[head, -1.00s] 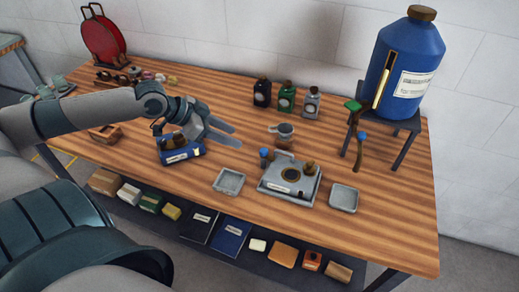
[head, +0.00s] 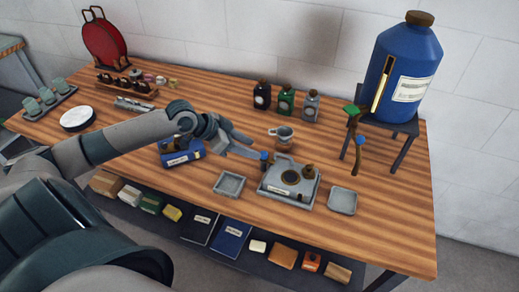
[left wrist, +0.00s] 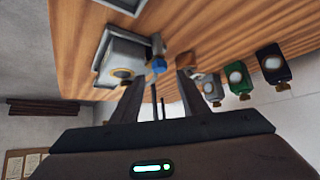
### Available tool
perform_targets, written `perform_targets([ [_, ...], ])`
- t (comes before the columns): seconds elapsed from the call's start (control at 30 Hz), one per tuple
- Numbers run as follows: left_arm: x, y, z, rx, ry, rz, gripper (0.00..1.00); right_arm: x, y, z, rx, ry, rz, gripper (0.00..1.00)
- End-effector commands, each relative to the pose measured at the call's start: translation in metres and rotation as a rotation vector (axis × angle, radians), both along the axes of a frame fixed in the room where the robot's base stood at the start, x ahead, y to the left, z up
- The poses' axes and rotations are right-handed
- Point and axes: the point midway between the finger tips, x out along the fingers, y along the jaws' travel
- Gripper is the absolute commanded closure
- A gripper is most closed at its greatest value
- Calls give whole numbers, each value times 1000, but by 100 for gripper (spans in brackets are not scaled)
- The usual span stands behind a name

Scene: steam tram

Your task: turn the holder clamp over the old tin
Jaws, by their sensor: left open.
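A grey metal holder (head: 290,180) with a dark round opening, a brass knob and a pale label sits at the middle right of the table. A blue knob (head: 264,155) stands at its left back corner, likely the clamp handle. I cannot tell the old tin apart from the holder body. My left gripper (head: 247,146) is open and empty, its fingers pointing right, close to the blue knob. In the left wrist view the blue knob (left wrist: 159,65) shows between the fingers (left wrist: 157,92), beyond their tips, with the holder (left wrist: 125,58) to the left. Contact is not visible.
A small grey cup (head: 281,133) stands behind the holder. Square trays (head: 229,184) and (head: 343,200) flank it. Several bottles (head: 286,102) stand farther back. A blue box (head: 180,153) lies below my forearm. A large blue tank (head: 404,70) stands on a stand at right.

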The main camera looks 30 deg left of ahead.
Motion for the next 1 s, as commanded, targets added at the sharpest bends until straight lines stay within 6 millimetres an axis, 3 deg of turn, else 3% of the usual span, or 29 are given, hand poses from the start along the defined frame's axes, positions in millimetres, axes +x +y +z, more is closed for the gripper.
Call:
perform_targets([
  [0.4, 27, -18, -32, -1, 1, 1, 59, 0, 0, 16, 0, 0, 0, 0],
  [0.87, 30, -21, -38, 1, 1, 0, 59, 0, 0, 16, 0, 0, 0, 0],
  [1.0, 30, -21, -38, 1, 1, 0, 93, 0, 0, 16, 0, 0, 0, 0],
])
